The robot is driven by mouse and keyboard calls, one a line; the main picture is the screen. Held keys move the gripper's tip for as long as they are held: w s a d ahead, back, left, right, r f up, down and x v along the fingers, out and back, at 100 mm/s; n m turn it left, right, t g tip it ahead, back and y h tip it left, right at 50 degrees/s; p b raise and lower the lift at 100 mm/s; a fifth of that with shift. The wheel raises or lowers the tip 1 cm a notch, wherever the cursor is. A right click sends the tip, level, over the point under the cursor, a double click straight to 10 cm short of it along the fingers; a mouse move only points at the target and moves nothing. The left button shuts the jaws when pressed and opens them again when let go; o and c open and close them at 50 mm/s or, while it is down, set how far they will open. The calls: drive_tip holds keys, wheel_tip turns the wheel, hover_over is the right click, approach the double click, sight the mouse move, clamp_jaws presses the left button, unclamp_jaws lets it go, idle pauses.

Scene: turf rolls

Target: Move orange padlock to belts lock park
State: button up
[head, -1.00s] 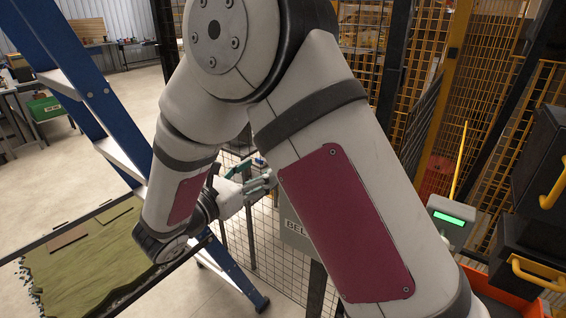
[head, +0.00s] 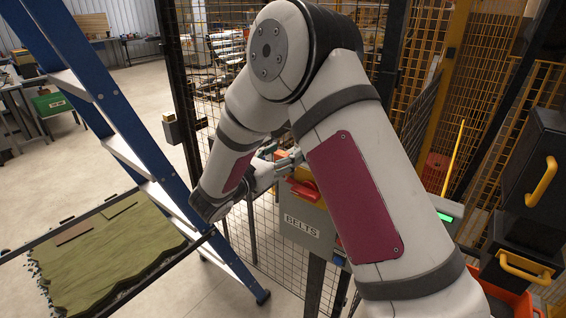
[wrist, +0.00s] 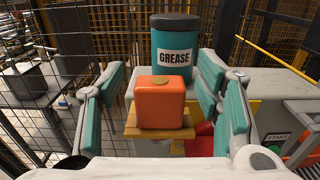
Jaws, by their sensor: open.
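The orange padlock (wrist: 161,102) is a block with a round brass-coloured spot on top. In the wrist view it sits on or against a yellow piece (wrist: 160,130), between the teal fingers of my open gripper (wrist: 160,98). There is a gap on both sides, so the fingers are not closed on it. In the head view my gripper (head: 285,160) is at the top of a grey box labelled BELTS (head: 302,226), near its red handle (head: 305,190). I cannot make out the padlock there, nor tell which part is the lock park.
A teal GREASE can (wrist: 173,50) stands just behind the padlock. A mesh fence (head: 262,235) is close to the box. A blue ladder (head: 110,125) and a turf-covered bed (head: 105,255) are at left. Black boxes with yellow handles (head: 530,262) are at right.

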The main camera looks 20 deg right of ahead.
drive_tip(key=shift+c, duration=0.3)
drive_tip(key=c, duration=1.3)
drive_tip(key=shift+o, duration=0.2)
